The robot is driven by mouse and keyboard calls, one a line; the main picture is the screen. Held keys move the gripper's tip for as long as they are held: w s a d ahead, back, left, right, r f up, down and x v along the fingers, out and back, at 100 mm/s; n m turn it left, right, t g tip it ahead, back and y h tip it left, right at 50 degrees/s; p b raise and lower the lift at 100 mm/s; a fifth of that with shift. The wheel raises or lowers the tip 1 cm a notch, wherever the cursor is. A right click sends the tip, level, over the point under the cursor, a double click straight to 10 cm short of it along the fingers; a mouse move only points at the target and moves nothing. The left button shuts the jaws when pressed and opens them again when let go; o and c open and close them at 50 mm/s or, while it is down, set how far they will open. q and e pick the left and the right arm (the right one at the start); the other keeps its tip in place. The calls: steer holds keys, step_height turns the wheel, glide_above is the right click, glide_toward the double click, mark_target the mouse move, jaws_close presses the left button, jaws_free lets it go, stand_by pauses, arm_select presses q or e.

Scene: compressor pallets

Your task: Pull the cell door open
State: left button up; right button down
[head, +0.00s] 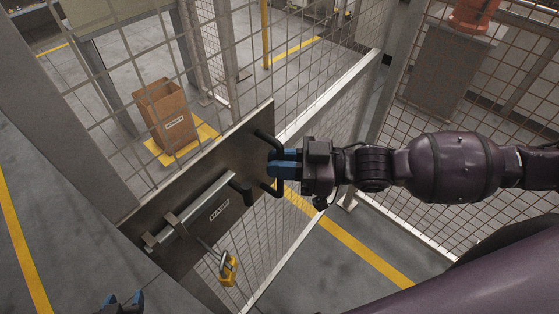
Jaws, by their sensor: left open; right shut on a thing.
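The cell door is a wire-mesh panel with a dark metal lock plate (192,205) across the middle of the view. A black D-shaped handle (262,137) stands on the plate's right part. My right gripper (277,167), with blue fingertips, is shut on this handle, its arm coming from the right. A grey slide bolt (200,208) lies along the plate, and a yellow padlock (228,269) hangs below it. My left gripper (122,302) shows only its blue fingertips at the bottom edge, open and apart from the door. I cannot tell whether a gap separates door and post.
A grey post (75,115) stands left of the plate. Behind the mesh, a cardboard box (166,115) stands on a yellow floor marking. More mesh fencing and an orange object (472,14) are at the upper right.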

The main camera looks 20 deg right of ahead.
steer(key=c, duration=1.1)
jaws_free()
steer(key=shift+c, duration=0.2)
steer(key=b+v, duration=0.1)
steer(key=v, duration=0.9)
steer(key=shift+s+d, duration=0.2)
steer(key=shift+d, duration=0.15)
